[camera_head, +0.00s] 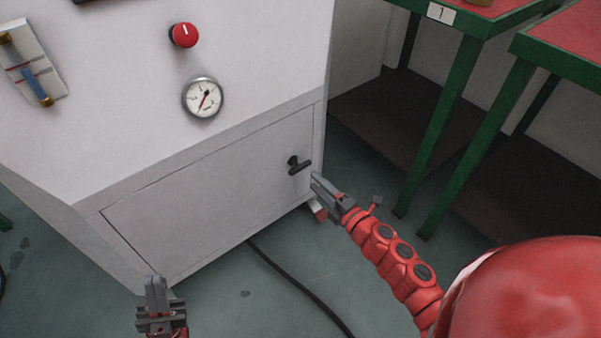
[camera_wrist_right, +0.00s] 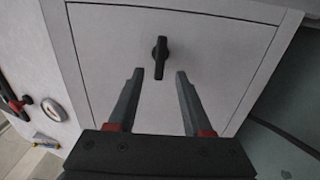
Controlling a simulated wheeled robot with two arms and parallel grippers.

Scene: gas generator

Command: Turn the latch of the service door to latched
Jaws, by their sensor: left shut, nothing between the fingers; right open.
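The service door (camera_head: 210,195) is a white panel low on the cabinet, and it looks shut in its frame. Its latch (camera_head: 299,165) is a small dark T-shaped handle near the door's right edge. In the right wrist view the latch (camera_wrist_right: 160,58) lies lengthwise between the finger lines, just beyond the fingertips. My right gripper (camera_head: 316,182) is open beside the latch, and its two fingers (camera_wrist_right: 158,78) point at the door with nothing between them. My left gripper (camera_head: 155,283) is shut and empty, low near the cabinet's bottom left corner.
A red knob (camera_head: 184,35) and a round gauge (camera_head: 203,97) sit on the panel above the door. A flowmeter-like plate (camera_head: 33,75) is at upper left. A black cable (camera_head: 295,283) lies on the floor. Green-legged tables (camera_head: 448,100) stand at right.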

